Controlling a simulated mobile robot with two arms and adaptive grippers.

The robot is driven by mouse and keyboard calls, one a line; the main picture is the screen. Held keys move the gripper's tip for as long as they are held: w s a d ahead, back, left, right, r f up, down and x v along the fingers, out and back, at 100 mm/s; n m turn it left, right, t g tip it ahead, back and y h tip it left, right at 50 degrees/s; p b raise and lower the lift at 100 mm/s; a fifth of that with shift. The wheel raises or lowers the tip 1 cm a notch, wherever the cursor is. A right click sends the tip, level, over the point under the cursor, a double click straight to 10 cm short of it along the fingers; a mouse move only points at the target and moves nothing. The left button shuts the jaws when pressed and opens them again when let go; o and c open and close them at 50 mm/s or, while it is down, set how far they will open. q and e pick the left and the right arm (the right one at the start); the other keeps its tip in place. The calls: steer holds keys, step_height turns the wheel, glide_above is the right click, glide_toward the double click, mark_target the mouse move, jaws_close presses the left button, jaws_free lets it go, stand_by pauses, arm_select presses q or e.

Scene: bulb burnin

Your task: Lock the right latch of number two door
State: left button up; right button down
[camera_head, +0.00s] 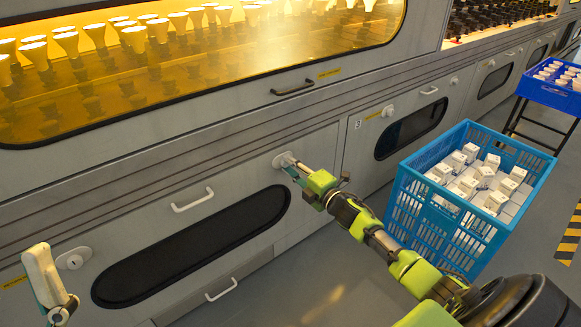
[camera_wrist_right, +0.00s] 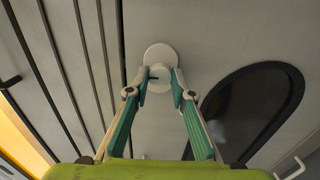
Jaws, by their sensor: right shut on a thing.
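The number two door is the grey lower panel with a dark oval window (camera_head: 190,245) and a white bar handle (camera_head: 193,200). Its right latch (camera_head: 283,160) is a round pale knob at the panel's upper right corner; it also shows in the right wrist view (camera_wrist_right: 158,56). My right gripper (camera_head: 294,167) is shut on this latch, with a fingertip on each side of the knob in the right wrist view (camera_wrist_right: 161,80). The left latch (camera_head: 74,259) is at the panel's left. Part of my left gripper (camera_head: 45,278) shows beside it; its opening is unclear.
A blue crate (camera_head: 405,215) with white boxes stands on the floor to the right, close to my right arm. Another door with a dark window (camera_head: 412,130) is to the right. Above is a lit amber window (camera_head: 200,70) with bulbs. A handle (camera_head: 221,290) is below.

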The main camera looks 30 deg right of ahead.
steer(key=shift+a, duration=0.1)
steer(key=c, duration=1.8)
jaws_free()
steer(key=shift+o, duration=0.2)
steer(key=s+d, duration=0.1)
steer(key=s, duration=1.1)
